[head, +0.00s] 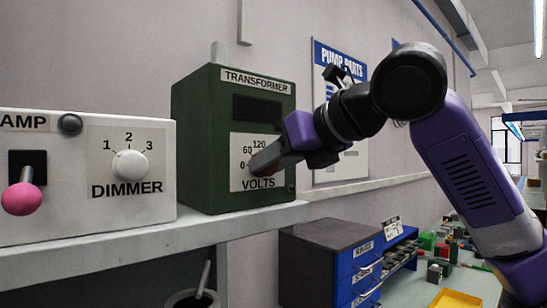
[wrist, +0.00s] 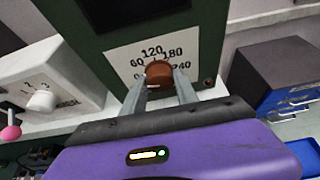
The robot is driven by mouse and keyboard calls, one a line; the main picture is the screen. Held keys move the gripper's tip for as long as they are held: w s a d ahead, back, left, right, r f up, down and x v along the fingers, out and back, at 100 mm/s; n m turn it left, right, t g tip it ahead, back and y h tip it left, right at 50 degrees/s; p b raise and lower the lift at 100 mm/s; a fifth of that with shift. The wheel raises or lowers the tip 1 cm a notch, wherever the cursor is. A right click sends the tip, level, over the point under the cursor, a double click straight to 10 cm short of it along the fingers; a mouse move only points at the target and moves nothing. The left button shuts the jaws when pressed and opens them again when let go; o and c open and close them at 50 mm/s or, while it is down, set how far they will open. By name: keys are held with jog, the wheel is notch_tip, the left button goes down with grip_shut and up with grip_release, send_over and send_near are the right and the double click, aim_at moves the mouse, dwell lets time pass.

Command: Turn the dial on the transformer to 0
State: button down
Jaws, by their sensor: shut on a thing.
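The transformer (head: 200,140) is a dark green box on a shelf, with a dark window and a white VOLTS scale (head: 245,183) on its front. The wrist view shows the scale (wrist: 120,62) with 60, 120, 180 and 240 around a round brown dial (wrist: 158,72). My gripper (wrist: 163,86) is shut on the dial, one finger on each side. In the head view my gripper (head: 258,165) reaches in from the right and covers the dial. The 0 end of the scale is partly behind a finger in the wrist view. I cannot tell the dial's exact setting.
Left of the transformer is a white lamp box (head: 70,212) with a dimmer knob (head: 130,164) and a pink-tipped lever (head: 21,198). The shelf edge (head: 150,245) runs below. A drawer cabinet (head: 315,265) stands lower right, and a Pump Parts poster (head: 330,165) hangs behind my arm.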

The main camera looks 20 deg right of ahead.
jog(key=shift+f+n+h, duration=0.1)
jog(key=shift+n+h, duration=0.4)
jog(key=shift+n, duration=0.3)
jog(key=c, duration=0.9)
grip_release()
jog(key=shift+c, duration=0.2)
jog(key=b+v, duration=0.1)
jog(key=v, duration=0.6)
jog(key=shift+s, duration=0.4)
